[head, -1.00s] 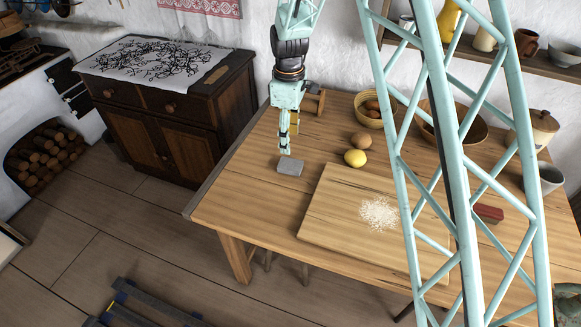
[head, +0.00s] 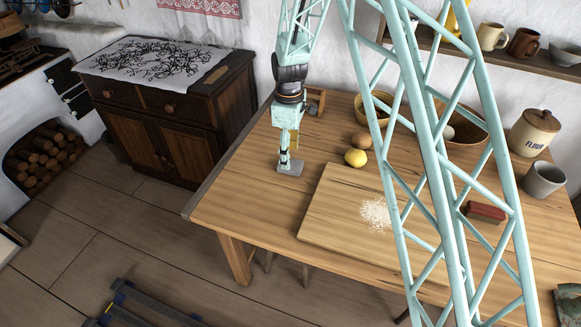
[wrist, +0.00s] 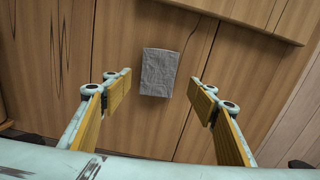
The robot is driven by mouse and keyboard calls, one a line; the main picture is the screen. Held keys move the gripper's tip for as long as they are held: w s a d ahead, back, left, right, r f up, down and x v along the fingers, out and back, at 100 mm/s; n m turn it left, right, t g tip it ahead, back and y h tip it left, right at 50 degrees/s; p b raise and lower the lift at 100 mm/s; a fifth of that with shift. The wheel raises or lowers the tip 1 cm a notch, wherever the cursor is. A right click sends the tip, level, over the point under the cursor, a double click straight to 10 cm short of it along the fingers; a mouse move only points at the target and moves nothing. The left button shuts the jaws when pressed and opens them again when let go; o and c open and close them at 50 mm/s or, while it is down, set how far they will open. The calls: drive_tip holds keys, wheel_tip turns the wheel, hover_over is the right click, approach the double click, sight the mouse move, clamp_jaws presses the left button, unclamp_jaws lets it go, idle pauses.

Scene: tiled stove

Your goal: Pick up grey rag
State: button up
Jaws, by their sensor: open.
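The grey rag (head: 290,167) is a small folded rectangle lying flat on the wooden table, left of the cutting board. It also shows in the wrist view (wrist: 159,72), whole and unobstructed, beyond and between the two fingertips. My gripper (head: 286,163) is low over the rag in the head view, with its fingers partly covering it. In the wrist view my gripper (wrist: 165,88) is open and empty, with the yellow-padded fingers spread wider than the rag. I cannot tell the exact height of the fingertips above the table.
The cutting board (head: 325,215) with spilled white grains (head: 376,214) lies to the right of the rag. A lemon (head: 356,158) and a brown egg-shaped item (head: 361,141) sit behind. A red-topped block (head: 484,211), flour jar (head: 535,132) and grey cup (head: 543,179) stand farther right.

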drive_tip(key=shift+w+f+b, duration=0.2)
drive_tip(key=shift+f+b, duration=0.35)
drive_tip(key=shift+f, duration=2.05)
drive_tip(key=shift+c, duration=0.5)
drive_tip(key=c, duration=0.8)
